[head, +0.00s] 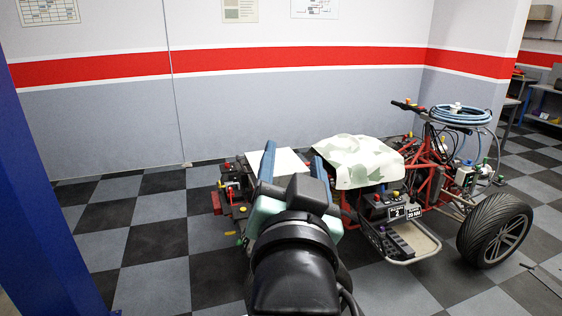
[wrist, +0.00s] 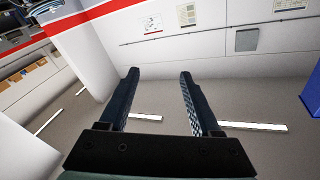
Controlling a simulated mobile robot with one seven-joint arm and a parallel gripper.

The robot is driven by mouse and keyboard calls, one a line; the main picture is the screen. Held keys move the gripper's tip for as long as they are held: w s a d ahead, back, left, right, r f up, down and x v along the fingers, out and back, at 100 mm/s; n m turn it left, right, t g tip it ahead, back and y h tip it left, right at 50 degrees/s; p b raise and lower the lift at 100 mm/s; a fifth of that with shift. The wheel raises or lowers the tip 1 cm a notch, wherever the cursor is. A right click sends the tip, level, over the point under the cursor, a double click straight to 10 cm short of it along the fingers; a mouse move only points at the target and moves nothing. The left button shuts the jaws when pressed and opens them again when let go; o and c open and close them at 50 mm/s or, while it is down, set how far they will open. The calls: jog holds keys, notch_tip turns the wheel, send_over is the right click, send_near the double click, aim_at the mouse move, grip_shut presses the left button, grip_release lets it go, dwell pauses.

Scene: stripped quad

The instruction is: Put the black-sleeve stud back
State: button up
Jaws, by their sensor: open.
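My gripper (head: 293,165) is raised in front of the quad in the head view, its two blue fingers apart with nothing between them. In the wrist view my gripper (wrist: 158,85) is also open and empty, facing the wall and ceiling. The stripped quad (head: 430,180) stands on the floor beyond my arm, with a red frame and several small coloured parts. I cannot make out a black-sleeve stud in either view. My arm hides part of the quad's middle.
A camouflage cover (head: 360,160) lies over the quad's middle. A coiled blue hose (head: 460,114) rests at its right end, above a large black wheel (head: 495,231). A blue post (head: 45,190) stands at the left. The checkered floor (head: 150,240) left of the quad is clear.

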jog(key=s+r+n+t, duration=0.2)
jog(key=s+r+t, duration=0.2)
jog(key=r, duration=0.5)
jog(key=s+a+r+n+t, duration=0.1)
jog(key=s+r+t, duration=0.3)
jog(key=s+r, duration=0.5)
jog(key=shift+a+r+n+y, duration=0.3)
jog(key=shift+r+n, duration=0.3)
jog(key=shift+n, duration=0.1)
jog(key=shift+c, duration=0.9)
jog(key=shift+a, duration=0.1)
jog(key=shift+c, duration=0.3)
